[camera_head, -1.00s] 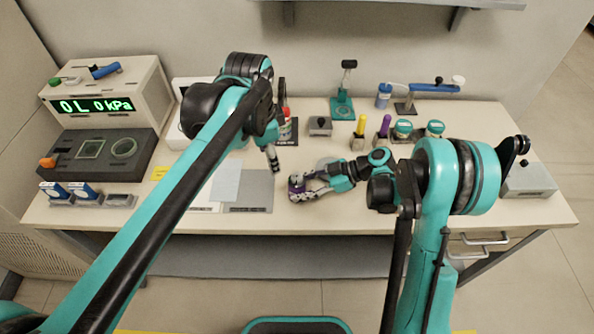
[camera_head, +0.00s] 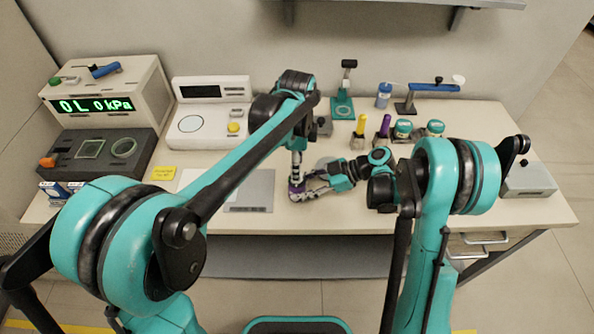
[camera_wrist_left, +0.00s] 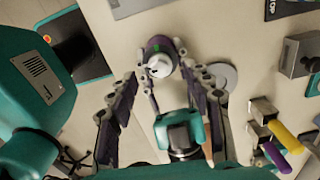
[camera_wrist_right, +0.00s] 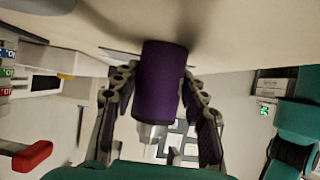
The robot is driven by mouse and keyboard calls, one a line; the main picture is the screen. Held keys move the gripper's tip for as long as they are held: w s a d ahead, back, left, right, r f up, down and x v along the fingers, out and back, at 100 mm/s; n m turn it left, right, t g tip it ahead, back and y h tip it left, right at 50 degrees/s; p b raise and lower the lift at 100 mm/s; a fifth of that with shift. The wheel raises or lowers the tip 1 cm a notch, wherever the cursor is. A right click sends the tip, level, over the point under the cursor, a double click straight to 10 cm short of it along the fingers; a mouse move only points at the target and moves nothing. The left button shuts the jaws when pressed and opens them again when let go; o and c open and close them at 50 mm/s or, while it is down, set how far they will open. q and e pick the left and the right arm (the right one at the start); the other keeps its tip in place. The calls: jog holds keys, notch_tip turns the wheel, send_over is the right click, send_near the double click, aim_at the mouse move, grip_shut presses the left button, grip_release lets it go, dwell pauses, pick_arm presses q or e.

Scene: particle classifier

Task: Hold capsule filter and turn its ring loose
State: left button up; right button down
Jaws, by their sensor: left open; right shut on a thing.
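The capsule filter shows in the left wrist view as a pale round top (camera_wrist_left: 160,66) with a dark and purple edge. In the right wrist view its purple cylinder (camera_wrist_right: 161,80) stands between the fingers of my right gripper (camera_wrist_right: 160,95), which is shut on it. In the head view my right gripper (camera_head: 303,190) holds it low near the table's front edge, and it is mostly hidden. My left gripper (camera_wrist_left: 162,75) is open, pointing down from above, with its fingers to either side of the filter. I cannot tell the ring apart from the body clearly.
A grey plate (camera_head: 256,192) lies left of the grippers. A white instrument with a round pan (camera_head: 192,124) stands behind it. Yellow- and purple-handled tools (camera_head: 361,126) and teal-lidded jars (camera_head: 403,129) stand behind my right gripper. A kPa readout box (camera_head: 100,106) is at the back left.

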pick_arm(q)
jog(key=shift+f, duration=1.4)
grip_shut()
jog(key=shift+n, duration=0.3)
